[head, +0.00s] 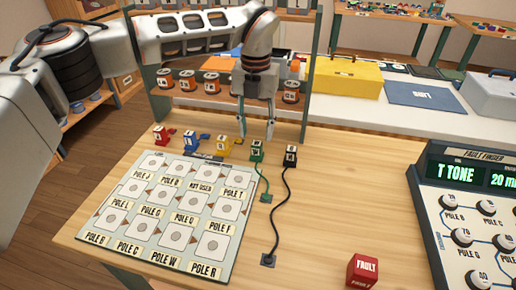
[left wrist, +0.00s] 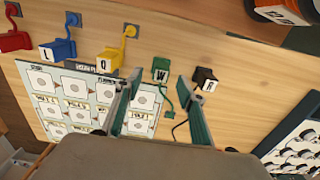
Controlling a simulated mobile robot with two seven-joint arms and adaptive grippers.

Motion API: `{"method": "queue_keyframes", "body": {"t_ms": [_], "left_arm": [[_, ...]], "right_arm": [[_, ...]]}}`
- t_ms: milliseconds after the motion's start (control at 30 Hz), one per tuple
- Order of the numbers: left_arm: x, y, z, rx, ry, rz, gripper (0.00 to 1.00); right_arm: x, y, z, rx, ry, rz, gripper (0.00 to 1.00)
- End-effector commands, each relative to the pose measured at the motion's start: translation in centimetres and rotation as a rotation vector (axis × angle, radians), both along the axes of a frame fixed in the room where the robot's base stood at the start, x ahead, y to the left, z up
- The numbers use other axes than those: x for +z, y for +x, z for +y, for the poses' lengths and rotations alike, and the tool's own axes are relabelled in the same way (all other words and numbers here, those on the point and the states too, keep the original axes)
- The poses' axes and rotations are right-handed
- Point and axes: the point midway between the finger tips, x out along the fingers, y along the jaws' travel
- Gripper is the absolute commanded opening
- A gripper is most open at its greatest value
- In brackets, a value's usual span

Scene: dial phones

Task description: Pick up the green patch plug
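The green patch plug (head: 257,151) stands on the wooden table beside the top right corner of the pole board, with its green cord running to a small base plate. In the left wrist view the green plug (left wrist: 160,69) carries a W label and appears just beyond the gap between my fingertips. My left gripper (head: 257,134) is open and empty, pointing down above the green plug. Its two fingers also show in the left wrist view (left wrist: 158,84), apart from each other. My right gripper is in neither view.
A black plug (head: 290,156) with a black cord stands close right of the green one. Yellow (head: 224,146), blue (head: 193,141) and red (head: 161,135) plugs stand to the left. The pole board (head: 236,180), a red fault block (head: 362,270) and the fault finder (head: 428,220) lie nearer. A spool rack stands behind.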

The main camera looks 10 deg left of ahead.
Motion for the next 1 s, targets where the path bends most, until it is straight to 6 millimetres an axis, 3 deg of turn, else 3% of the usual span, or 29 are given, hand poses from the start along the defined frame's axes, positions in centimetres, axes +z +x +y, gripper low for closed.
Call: {"method": "queue_keyframes", "body": {"t_ms": [433,733,900,1000], "left_arm": [[-5.5,-0.8,-0.2,0.000,-0.001,0.006,0.40],[-5.7,-0.7,-0.2,0.001,-0.001,-0.002,0.40],[-5.7,-0.7,-0.2,0.001,-0.001,-0.001,0.00],[-5.8,-0.7,-0.2,0.001,-0.001,-0.001,0.00]], "right_arm": [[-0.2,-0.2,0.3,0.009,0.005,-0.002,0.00],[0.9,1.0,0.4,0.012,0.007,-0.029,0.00],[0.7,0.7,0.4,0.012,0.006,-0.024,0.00],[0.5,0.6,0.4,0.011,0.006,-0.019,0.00]]}}
